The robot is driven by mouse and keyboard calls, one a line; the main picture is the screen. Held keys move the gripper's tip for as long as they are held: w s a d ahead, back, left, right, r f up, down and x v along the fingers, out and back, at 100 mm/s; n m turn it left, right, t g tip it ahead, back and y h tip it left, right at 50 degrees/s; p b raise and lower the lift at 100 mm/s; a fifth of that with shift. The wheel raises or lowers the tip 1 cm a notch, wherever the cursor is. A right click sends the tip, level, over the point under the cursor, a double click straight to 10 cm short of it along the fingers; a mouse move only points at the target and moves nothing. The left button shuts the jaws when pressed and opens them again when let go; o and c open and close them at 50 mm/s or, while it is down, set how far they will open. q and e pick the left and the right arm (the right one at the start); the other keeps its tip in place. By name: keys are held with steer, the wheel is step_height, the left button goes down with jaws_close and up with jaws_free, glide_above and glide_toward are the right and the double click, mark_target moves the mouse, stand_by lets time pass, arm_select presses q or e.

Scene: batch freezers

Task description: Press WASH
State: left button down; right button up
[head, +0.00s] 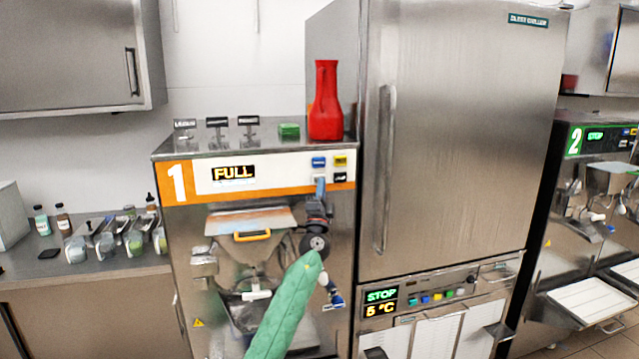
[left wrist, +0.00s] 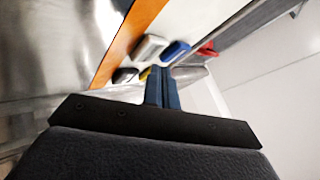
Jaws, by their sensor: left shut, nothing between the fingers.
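Machine 1 has a white and orange front panel (head: 275,172) with a FULL display (head: 233,172). At its right end is a small button group: a blue button (head: 319,162), a yellow button (head: 340,161), a black button (head: 340,177) and a pale one. Their lettering is too small to read, so I cannot tell which is WASH. My left gripper (head: 320,184) is shut and empty, its blue fingertips just below the blue button. In the left wrist view, the fingers (left wrist: 160,80) partly cover the yellow button (left wrist: 145,73), near the blue button (left wrist: 176,52) and pale button (left wrist: 150,47). Contact cannot be told.
A red jug (head: 326,105) and a green block (head: 289,131) stand on machine 1. A tall steel cabinet (head: 460,150) is close on the right, with its handle (head: 384,170) sticking out. Bottles and tubs (head: 105,240) stand on the left counter.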

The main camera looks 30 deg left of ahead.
stand_by(0.6)
stand_by(0.6)
stand_by(0.6)
arm_select(q)
steer(key=shift+w+a+b, duration=0.25)
steer(key=shift+a+b, duration=0.1)
steer(key=shift+b, duration=0.4)
steer(key=shift+w+a+b, duration=0.3)
steer(key=shift+a+b, duration=0.05)
steer(key=shift+b, duration=0.25)
stand_by(0.9)
steer(key=shift+s+d, duration=0.1)
stand_by(0.4)
steer(key=shift+s+d, duration=0.5)
steer(key=shift+d, duration=0.1)
